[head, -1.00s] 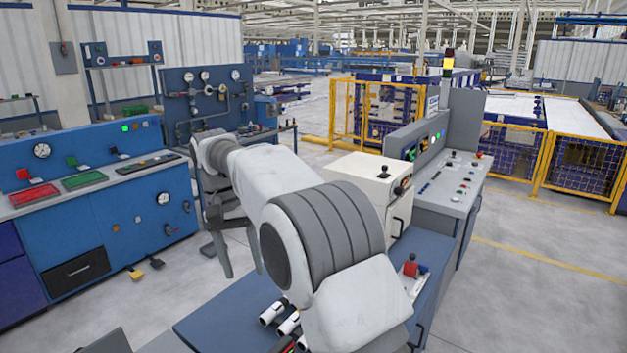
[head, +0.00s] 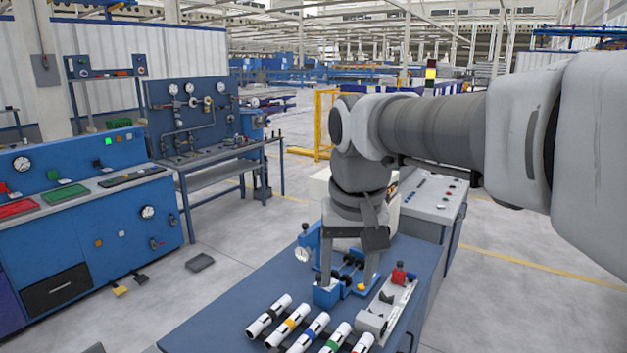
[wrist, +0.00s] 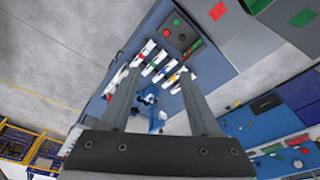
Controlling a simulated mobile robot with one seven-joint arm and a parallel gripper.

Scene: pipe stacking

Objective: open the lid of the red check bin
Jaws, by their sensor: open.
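I cannot pick out the red check bin with certainty. In the wrist view a small red patch (wrist: 217,10) shows on a dark grey surface at the top edge, beyond the table with the pipes; it may be the bin's marking, and its lid cannot be made out. My gripper (head: 348,278) points down over the blue table (head: 215,335), above or beside a blue fixture (head: 326,294). In the wrist view its two fingers (wrist: 157,75) are apart, with nothing held between them.
Several banded white pipes (head: 295,320) lie on the table. A grey fixture with a red part (head: 398,274) is at right. A blue bench (head: 100,235) with red (head: 17,208) and green (head: 65,195) trays stands at left. Floor between is mostly clear.

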